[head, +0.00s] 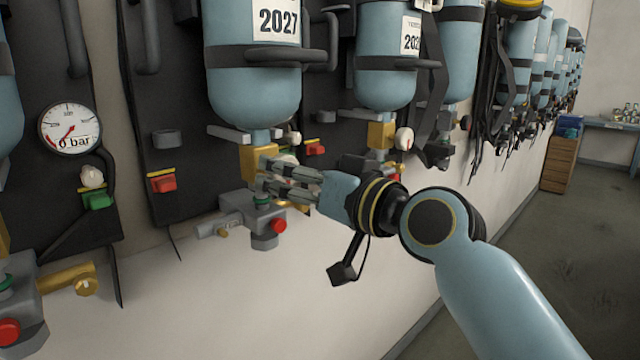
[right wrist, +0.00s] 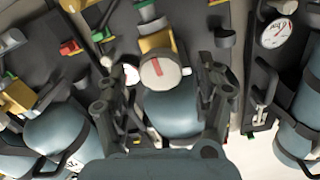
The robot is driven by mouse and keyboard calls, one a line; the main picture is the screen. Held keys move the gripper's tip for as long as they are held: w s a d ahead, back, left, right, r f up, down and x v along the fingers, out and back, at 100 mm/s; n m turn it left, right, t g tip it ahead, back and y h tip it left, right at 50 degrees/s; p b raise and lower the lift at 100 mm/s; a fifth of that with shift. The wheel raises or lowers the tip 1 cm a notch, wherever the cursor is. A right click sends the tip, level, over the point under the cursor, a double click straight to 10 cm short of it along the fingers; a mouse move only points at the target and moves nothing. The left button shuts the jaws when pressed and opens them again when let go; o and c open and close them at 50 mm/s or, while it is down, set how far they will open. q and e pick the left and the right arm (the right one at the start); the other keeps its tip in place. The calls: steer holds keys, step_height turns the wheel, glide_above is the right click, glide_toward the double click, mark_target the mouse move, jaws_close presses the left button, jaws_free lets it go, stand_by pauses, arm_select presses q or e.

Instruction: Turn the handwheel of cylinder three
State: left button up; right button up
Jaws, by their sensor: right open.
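A blue cylinder (head: 253,75) with a 2027 label hangs valve-down on the wall; I cannot read which number it has in the row. Its brass valve (head: 257,160) is below it. In the head view my right gripper (head: 265,177) is at this valve, open, its fingers pointing left and partly hiding the handwheel. In the right wrist view a round cream handwheel (right wrist: 160,72) with a red mark lies between the open fingers (right wrist: 165,80), in front of the brass valve (right wrist: 157,40). I cannot tell whether the fingers touch it. My left gripper is out of view.
A grey block with a red button (head: 278,226) sits just below the gripper. A gauge (head: 69,129) reading 0 bar is at the left. The neighbouring cylinder (head: 385,60) has its own white knob (head: 404,138). A wooden drawer unit (head: 559,162) stands far right; floor there is clear.

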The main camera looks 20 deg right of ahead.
steer(key=v, duration=1.1)
